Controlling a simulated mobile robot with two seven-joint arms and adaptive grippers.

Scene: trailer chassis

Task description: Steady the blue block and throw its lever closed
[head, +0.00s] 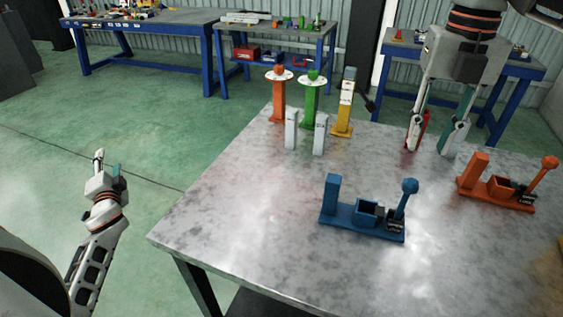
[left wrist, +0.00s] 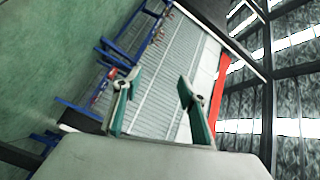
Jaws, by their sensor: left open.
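The blue block (head: 345,225) stands on the metal table, with an upright post at its left, an open box in the middle and a round-knobbed lever (head: 406,199) at its right. The lever stands up, leaning slightly right. A small dark labelled part is at the lever's foot. My left gripper (head: 108,164) is off the table at the far left, well away from the block, open and empty. Its spread fingers show in the left wrist view (left wrist: 158,100). My right gripper (head: 430,150) hangs over the table's back right, fingers apart, clear of the blue block.
A similar orange block (head: 495,190) with a raised lever is at the right on the metal table (head: 230,230). Orange, green and yellow posts (head: 311,100) and two pale uprights (head: 319,135) stand at the back. The table's front left is clear.

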